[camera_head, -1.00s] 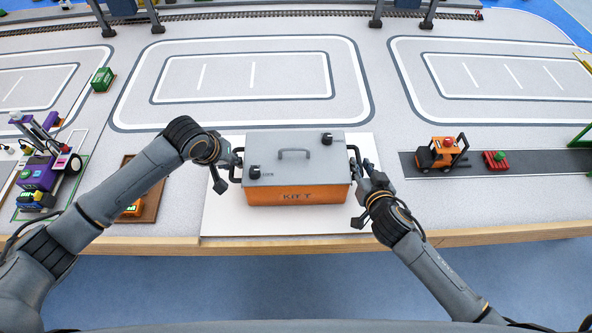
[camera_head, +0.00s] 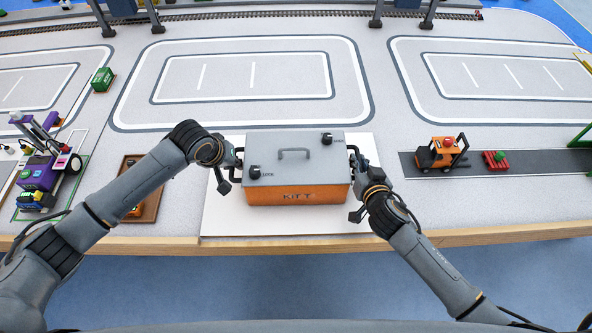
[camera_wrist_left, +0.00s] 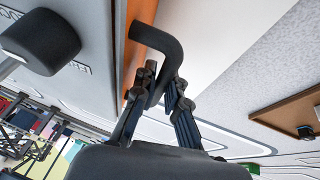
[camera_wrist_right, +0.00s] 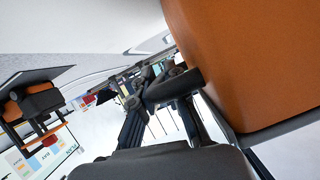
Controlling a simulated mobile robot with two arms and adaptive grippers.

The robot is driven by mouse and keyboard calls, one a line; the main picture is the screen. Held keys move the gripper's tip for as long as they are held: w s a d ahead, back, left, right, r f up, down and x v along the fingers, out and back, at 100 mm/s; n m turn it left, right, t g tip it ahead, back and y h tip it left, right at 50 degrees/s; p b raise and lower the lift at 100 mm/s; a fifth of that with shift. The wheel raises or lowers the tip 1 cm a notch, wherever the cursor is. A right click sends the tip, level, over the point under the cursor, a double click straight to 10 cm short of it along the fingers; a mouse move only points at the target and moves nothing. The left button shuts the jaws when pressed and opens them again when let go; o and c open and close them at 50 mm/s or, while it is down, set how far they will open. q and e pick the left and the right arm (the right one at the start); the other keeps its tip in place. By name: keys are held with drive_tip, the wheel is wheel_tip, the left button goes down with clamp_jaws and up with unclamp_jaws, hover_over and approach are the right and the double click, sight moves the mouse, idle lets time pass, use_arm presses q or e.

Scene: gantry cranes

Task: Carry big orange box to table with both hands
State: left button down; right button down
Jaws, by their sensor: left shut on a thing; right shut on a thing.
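The big orange box (camera_head: 297,193) has a grey lid with a top handle and black knobs, and its front reads "KIT T". It is on or just above a white board (camera_head: 225,222) on the table (camera_head: 470,215); I cannot tell if it touches. My left gripper (camera_head: 236,163) is shut on the black handle at the box's left side; the left wrist view shows this side handle (camera_wrist_left: 165,45) between the fingers. My right gripper (camera_head: 357,172) is shut on the right side handle, which also shows in the right wrist view (camera_wrist_right: 172,88). The box looks level.
An orange toy forklift (camera_head: 440,153) and a red pallet (camera_head: 496,160) stand on a dark strip to the right. A brown tray (camera_head: 150,205) and a purple toy vehicle (camera_head: 40,172) are at left. A green container (camera_head: 102,79) stands further back. The marked surface behind the box is clear.

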use_arm(q)
drive_tip(key=shift+w+r, duration=0.1)
drive_tip(key=shift+r, duration=0.1)
use_arm(e)
drive_tip(key=shift+w+r, duration=0.1)
drive_tip(key=shift+r, duration=0.1)
